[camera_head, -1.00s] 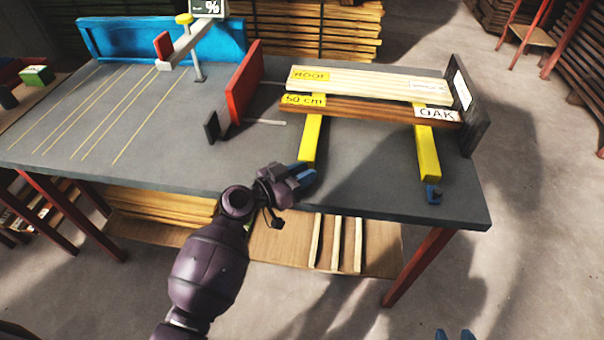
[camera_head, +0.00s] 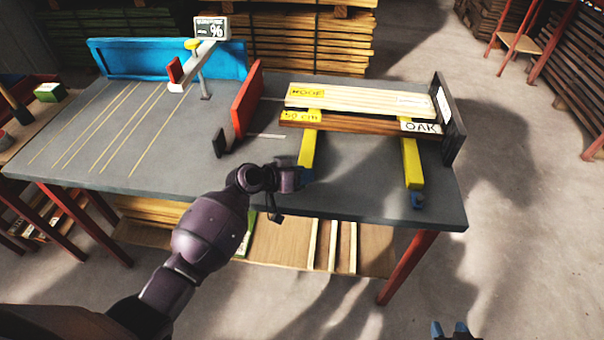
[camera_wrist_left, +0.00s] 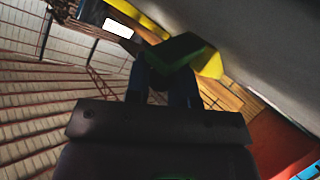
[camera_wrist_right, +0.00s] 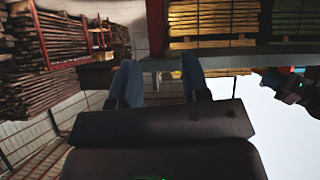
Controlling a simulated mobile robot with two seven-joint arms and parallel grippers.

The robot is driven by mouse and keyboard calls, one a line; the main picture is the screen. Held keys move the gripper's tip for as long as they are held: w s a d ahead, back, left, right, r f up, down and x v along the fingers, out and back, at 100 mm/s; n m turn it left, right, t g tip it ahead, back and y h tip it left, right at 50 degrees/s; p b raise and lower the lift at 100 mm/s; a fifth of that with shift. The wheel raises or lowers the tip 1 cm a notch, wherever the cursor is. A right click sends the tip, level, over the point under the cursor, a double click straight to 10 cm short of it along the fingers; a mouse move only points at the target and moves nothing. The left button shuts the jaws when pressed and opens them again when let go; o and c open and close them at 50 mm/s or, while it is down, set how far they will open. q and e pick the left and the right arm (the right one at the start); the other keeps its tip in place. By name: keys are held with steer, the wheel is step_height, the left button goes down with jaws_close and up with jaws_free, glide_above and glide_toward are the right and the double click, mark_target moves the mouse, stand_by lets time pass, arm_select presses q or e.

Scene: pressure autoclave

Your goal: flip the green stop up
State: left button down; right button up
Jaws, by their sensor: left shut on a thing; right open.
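The green stop (camera_wrist_left: 176,52) shows dark green in the left wrist view, at the near end of a yellow bar (camera_head: 309,150). In the head view it is hidden by my left gripper (camera_head: 304,178), which is at that bar end by the table's front edge. In the left wrist view my left gripper's blue fingers (camera_wrist_left: 163,78) are shut on the green stop. The stop's exact tilt is hard to tell. My right gripper (camera_head: 450,330) is open and empty, low in front of the table; its spread fingers show in the right wrist view (camera_wrist_right: 158,80).
A pale board (camera_head: 358,101) and a brown oak board (camera_head: 358,122) lie across both yellow bars. A red plate (camera_head: 247,97) stands left of the boards, a dark plate (camera_head: 448,118) right. The left tabletop is mostly clear.

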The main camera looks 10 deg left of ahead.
steer(key=shift+w+r, duration=0.15)
steer(key=shift+r, duration=0.05)
arm_select(q)
steer(key=c, duration=1)
jaws_free()
steer(key=shift+c, duration=0.2)
arm_select(e)
steer(key=shift+w+a+r, duration=0.1)
steer(key=shift+w+r, duration=0.2)
steer(key=shift+w, duration=0.1)
steer(key=shift+s+f, duration=0.1)
steer(key=shift+s, duration=0.05)
